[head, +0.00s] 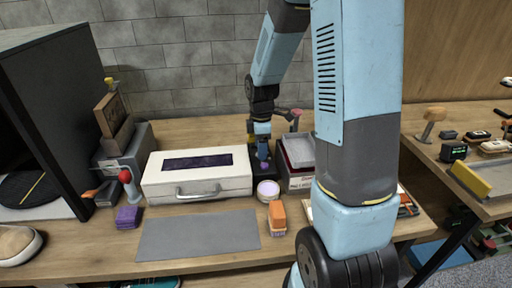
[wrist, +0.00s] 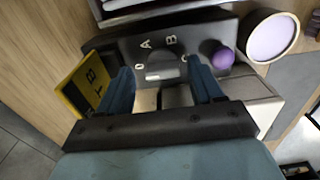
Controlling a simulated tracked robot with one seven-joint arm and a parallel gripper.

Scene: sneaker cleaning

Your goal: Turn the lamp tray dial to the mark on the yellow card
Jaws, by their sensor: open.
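The dial (wrist: 166,68) is a grey knob on a dark sloped panel (wrist: 112,50). Marks 0, A, B and C curve around it; which one it points at is unclear. A yellow card (wrist: 78,98) with black lettering, including a B, stands at the panel's left in the wrist view. My gripper (wrist: 162,82) is open, one blue finger on each side just below the dial; contact cannot be told. In the head view my gripper (head: 263,149) points down at the panel box, which it partly hides. A purple round knob (wrist: 222,57) sits right of the dial.
A white case (head: 160,182) with a dark window and handle stands left of the panel box. A round lilac-topped jar (head: 268,190) stands in front. An orange brush (head: 277,215) and grey mat (head: 198,236) lie nearer. An open grey box (head: 297,182) is close on the right.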

